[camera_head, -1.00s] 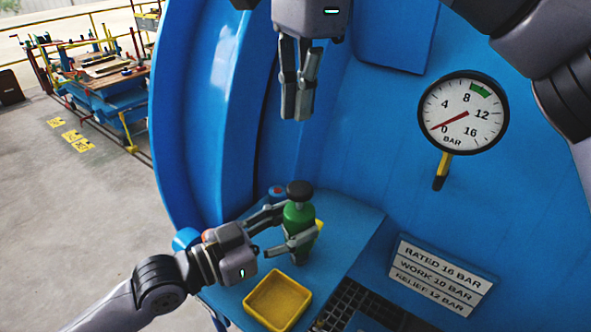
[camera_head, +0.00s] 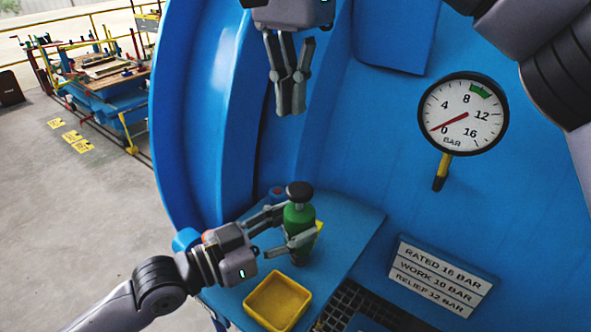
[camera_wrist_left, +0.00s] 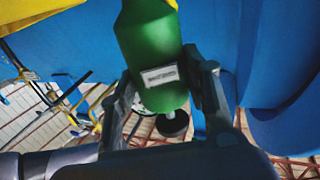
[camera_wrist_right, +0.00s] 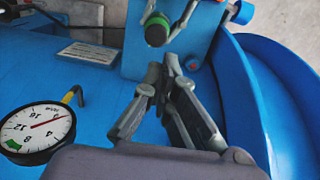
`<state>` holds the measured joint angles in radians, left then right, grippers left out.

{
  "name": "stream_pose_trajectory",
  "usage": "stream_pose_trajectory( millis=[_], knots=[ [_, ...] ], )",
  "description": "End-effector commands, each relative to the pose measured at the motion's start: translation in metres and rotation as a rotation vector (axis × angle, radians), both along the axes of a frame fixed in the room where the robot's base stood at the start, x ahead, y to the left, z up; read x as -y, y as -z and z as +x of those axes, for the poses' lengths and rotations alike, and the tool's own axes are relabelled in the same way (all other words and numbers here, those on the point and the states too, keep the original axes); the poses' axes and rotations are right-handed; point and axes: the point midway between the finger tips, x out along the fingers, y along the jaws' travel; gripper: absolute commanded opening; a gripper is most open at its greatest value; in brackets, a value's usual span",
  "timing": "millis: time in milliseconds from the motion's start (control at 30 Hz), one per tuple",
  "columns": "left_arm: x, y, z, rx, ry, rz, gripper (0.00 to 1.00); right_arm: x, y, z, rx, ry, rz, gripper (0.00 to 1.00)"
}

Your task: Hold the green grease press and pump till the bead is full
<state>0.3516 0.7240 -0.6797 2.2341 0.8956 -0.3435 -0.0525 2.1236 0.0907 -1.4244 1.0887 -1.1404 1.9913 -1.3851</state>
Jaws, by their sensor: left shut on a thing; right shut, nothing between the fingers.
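The green grease press (camera_head: 299,222) stands upright over the blue shelf, with a dark round knob (camera_head: 300,191) on top. My left gripper (camera_head: 290,227) is shut around its green body from the left. The left wrist view shows the green body with a small label (camera_wrist_left: 160,76) between the fingers. My right gripper (camera_head: 291,108) is shut and empty, well above the knob and apart from it. In the right wrist view the dark knob (camera_wrist_right: 157,33) lies beyond the closed fingertips (camera_wrist_right: 168,62). The bead cannot be made out.
A yellow tray (camera_head: 256,304) sits on the blue shelf (camera_head: 345,225) in front of the press. A pressure gauge (camera_head: 463,113) reads about zero on the blue wall. A rating plate (camera_head: 440,277) and a dark grating (camera_head: 345,300) are at the lower right.

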Motion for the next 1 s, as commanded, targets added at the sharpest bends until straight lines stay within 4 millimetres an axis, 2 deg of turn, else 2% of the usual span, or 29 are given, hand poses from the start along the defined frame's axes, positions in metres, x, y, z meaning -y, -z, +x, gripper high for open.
stream_pose_trajectory(
  millis=[300, 500, 700, 1000],
  knots=[
    [0.000, 0.000, 0.000, -0.001, 0.000, 0.000, 0.00, 0.002, 0.068, -0.001, -0.002, 0.000, -0.001, 0.00],
    [0.000, 0.000, 0.000, -0.001, 0.000, 0.000, 0.00, 0.002, 0.103, -0.001, -0.001, 0.001, 0.000, 0.00],
    [0.000, 0.000, 0.000, -0.001, 0.000, 0.000, 0.00, 0.002, 0.121, -0.001, 0.000, 0.001, 0.001, 0.00],
    [0.000, 0.000, 0.000, -0.001, 0.000, -0.001, 0.00, 0.002, 0.124, -0.001, 0.000, 0.002, 0.002, 0.00]
  ],
)
